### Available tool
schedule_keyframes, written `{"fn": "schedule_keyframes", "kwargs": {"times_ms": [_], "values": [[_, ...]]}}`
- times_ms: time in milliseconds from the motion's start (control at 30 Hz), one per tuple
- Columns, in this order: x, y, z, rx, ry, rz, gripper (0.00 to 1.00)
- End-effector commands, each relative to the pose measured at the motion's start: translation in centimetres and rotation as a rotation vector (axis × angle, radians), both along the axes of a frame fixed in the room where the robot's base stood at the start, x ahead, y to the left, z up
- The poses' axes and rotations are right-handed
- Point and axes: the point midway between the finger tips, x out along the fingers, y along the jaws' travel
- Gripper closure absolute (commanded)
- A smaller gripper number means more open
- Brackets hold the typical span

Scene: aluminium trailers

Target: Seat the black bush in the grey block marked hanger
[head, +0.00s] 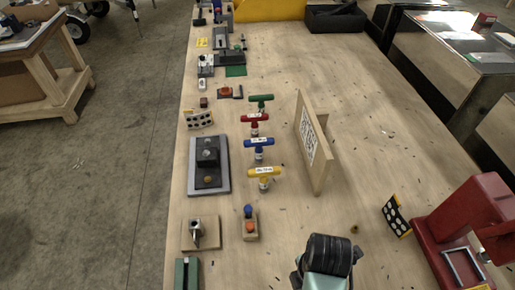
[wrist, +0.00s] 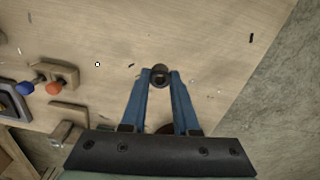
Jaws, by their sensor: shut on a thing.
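In the wrist view my gripper (wrist: 160,77) has its two blue fingers closed in on a small dark round bush (wrist: 160,71). The bush shows a round end with a darker centre, and the fingertips hide its sides. In the head view my arm shows at the bottom, and I cannot make out the fingertips or bush there. A dark grey block (head: 208,175) sits on a light grey plate at the left of the bench. A smaller grey block (head: 196,232) stands on a wooden base nearer me. I cannot read "hanger" on either.
A wooden stand with red and blue knobs (head: 250,230) is near the smaller block. Several coloured T-handles (head: 264,172) stand beside an upright wooden panel (head: 314,145). A red machine (head: 465,225) is at the right. The bench between panel and right edge is mostly clear.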

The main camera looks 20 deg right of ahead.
Motion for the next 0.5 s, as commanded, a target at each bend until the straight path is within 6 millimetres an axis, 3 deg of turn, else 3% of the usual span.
{"fn": "schedule_keyframes", "kwargs": {"times_ms": [500], "values": [[6.3, 7.2, -0.9, 0.005, 0.002, -0.7, 1.0]]}}
